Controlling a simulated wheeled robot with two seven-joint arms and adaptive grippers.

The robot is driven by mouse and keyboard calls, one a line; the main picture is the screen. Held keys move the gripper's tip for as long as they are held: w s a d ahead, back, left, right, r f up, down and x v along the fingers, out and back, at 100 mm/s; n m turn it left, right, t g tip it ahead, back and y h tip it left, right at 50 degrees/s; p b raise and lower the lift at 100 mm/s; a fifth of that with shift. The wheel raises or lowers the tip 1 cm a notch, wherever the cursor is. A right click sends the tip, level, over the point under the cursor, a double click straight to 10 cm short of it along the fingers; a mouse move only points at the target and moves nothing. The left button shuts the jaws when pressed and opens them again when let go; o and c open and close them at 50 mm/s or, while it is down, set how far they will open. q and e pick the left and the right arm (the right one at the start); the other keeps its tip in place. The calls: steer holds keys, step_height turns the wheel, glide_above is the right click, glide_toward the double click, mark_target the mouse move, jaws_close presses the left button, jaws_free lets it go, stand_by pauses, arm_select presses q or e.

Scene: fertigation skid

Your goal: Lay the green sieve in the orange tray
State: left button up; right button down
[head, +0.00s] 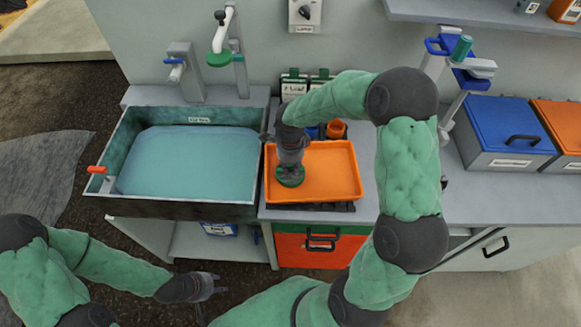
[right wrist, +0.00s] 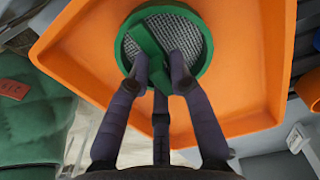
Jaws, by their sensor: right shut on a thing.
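The green sieve (right wrist: 190,40), a round green rim with grey mesh and a green bar across it, is in the right wrist view. My right gripper (right wrist: 160,75) is shut on its bar. In the head view the sieve (head: 291,181) is under my right gripper (head: 290,165), over the left part of the orange tray (head: 335,175). I cannot tell whether it touches the tray floor. The tray is otherwise bare and also fills much of the right wrist view (right wrist: 90,50). My left gripper (head: 208,287) is open and empty, low in front of the counter.
A sink of water (head: 190,155) is left of the tray, with taps (head: 222,50) behind it. Blue (head: 505,130) and orange (head: 562,125) lidded bins are at the right. The counter right of the tray is partly hidden by my right arm.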

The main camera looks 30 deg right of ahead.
mark_target(290, 166)
steer(key=shift+f, duration=0.15)
steer(key=c, duration=1.1)
jaws_free()
steer(key=shift+r, duration=0.25)
step_height(290, 166, up, 12)
steer(key=p, duration=0.3)
steer(key=shift+f, duration=0.15)
